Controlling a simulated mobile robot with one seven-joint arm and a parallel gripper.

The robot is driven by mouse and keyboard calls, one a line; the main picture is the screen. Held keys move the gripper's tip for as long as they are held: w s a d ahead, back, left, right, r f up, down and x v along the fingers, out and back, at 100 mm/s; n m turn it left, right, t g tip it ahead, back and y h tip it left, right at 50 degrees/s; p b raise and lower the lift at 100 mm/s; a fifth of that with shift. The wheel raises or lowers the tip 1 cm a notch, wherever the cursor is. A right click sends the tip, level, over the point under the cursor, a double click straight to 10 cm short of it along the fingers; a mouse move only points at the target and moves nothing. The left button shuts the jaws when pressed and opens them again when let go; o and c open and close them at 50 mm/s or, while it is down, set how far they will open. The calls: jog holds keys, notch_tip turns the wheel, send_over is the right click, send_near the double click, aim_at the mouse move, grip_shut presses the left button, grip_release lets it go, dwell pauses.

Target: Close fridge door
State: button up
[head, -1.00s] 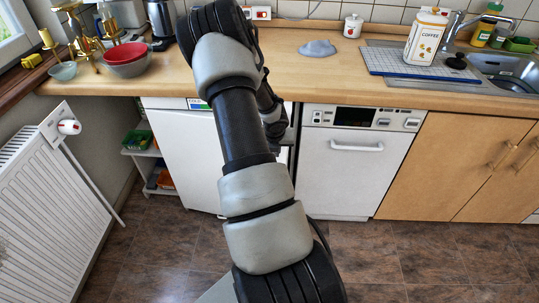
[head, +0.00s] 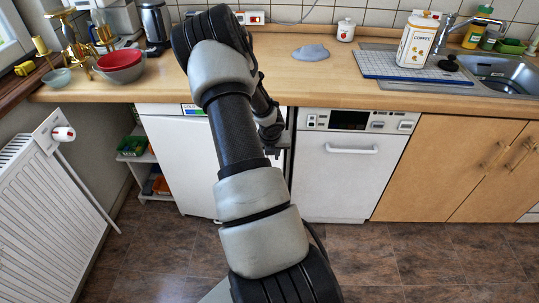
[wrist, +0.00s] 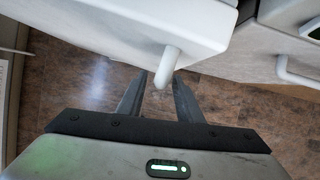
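The fridge is the white unit under the counter. Its white door (head: 178,160) shows left of my arm in the head view, and my arm hides much of its right side. In the wrist view the door (wrist: 120,25) fills the upper left, with its pale bar handle (wrist: 168,62) pointing down toward my gripper. My gripper (wrist: 157,92) is open, with one dark finger on each side of the handle's near end. I cannot tell whether the fingers touch it. How far the door stands open is hard to tell.
A white dishwasher (head: 348,165) with a bar handle stands right of the fridge. A radiator (head: 45,215) stands at the left, and a small shelf (head: 143,158) is beside the fridge. The wooden counter (head: 340,85) runs above. The brown tiled floor (head: 400,265) in front is clear.

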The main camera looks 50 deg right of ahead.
jog(key=p+v, duration=0.6)
jog(key=v, duration=1.1)
jog(key=shift+r, duration=0.1)
